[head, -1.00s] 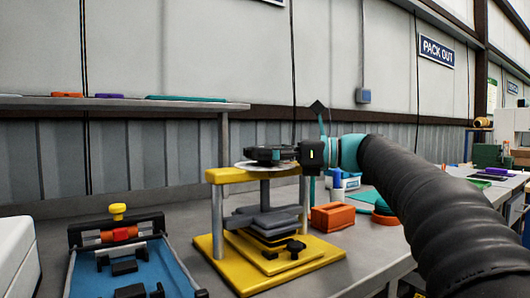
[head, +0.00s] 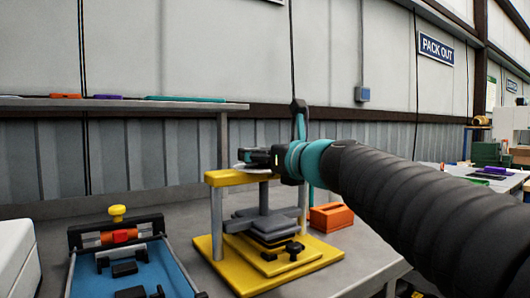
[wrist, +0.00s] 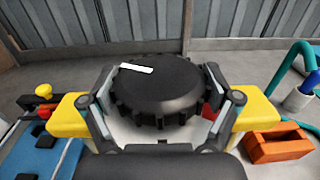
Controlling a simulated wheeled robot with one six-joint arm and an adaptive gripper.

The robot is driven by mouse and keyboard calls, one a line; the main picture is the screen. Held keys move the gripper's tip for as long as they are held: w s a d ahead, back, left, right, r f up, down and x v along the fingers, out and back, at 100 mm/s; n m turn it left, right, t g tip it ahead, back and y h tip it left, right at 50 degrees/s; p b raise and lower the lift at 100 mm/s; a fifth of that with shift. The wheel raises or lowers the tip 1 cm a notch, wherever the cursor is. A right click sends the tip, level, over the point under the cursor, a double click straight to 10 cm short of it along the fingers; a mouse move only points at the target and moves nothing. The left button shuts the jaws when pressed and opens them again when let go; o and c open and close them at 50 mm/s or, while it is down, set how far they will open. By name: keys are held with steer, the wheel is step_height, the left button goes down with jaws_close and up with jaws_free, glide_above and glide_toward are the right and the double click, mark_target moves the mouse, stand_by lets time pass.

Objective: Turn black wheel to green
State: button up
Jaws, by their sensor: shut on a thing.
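The black wheel (wrist: 155,95) is a ribbed round knob lying flat on top of the yellow stand (head: 222,177). A white bar mark (wrist: 137,68) lies on its upper face, towards the far left in the wrist view. A red mark (wrist: 208,111) shows beside the wheel's right edge; I see no green mark, and much of the pale plate under the wheel is hidden. My gripper (wrist: 160,82) has one finger on each side of the wheel and is shut on its rim. In the head view my gripper (head: 277,158) hides part of the wheel.
Grey blocks (head: 262,226) sit inside the stand. An orange bin (head: 331,217) stands close on its right. A blue tray with a yellow knob (head: 117,212) is on the left. A shelf (head: 130,103) runs along the wall behind.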

steer(key=shift+r+m+t+h, duration=0.1)
steer(key=shift+m+t+h, duration=0.3)
steer(key=shift+m+h, duration=0.25)
steer(key=o, duration=0.9)
steer(key=v, duration=1.2)
steer(key=shift+a, duration=0.1)
